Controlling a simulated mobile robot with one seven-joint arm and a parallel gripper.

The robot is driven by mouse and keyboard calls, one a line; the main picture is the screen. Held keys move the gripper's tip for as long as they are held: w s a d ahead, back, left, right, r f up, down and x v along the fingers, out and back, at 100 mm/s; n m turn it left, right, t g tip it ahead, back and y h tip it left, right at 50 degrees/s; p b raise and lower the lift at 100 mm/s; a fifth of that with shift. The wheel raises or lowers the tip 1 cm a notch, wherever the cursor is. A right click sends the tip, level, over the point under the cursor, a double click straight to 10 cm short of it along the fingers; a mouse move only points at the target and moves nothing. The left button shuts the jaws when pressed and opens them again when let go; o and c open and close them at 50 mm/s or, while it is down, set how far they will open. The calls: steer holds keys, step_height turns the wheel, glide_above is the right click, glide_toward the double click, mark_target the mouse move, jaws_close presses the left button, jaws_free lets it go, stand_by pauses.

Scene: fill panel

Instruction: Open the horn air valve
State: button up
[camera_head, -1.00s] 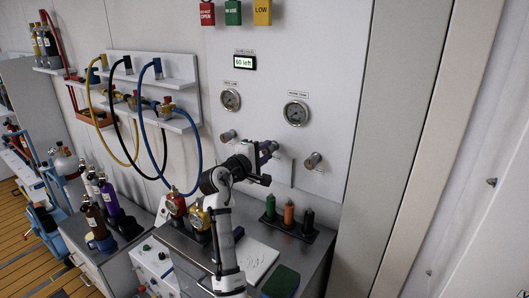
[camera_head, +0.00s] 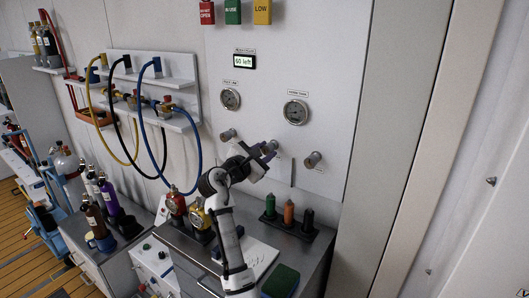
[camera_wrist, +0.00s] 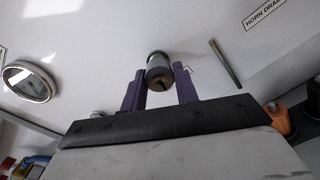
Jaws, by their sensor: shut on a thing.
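A grey cylindrical knob (camera_wrist: 160,72) stands out from the white panel in the wrist view. The purple fingers of my gripper (camera_wrist: 160,88) lie on either side of it and are shut on it. No label on this knob is readable, so I cannot tell from it whether it is the horn air valve. In the head view my gripper (camera_head: 268,151) is at the panel and hides the knob. Another round knob (camera_head: 312,160) is to its right, and one more knob (camera_head: 228,134) is to its left.
Two gauges (camera_head: 296,113) and a small display (camera_head: 243,62) are on the panel above. A thin rod (camera_wrist: 225,63) and a partly cut-off label starting "HORN DRA" (camera_wrist: 265,15) are right of the gripped knob. Green, orange and black bottles (camera_head: 289,212) stand on the counter below.

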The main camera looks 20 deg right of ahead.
steer(key=shift+f+n, duration=0.1)
steer(key=shift+n, duration=2.2)
steer(key=o, duration=1)
steer(key=b+v, duration=0.4)
steer(key=v, duration=0.9)
steer(key=shift+s+a+f, duration=0.1)
steer(key=shift+s+a, duration=0.2)
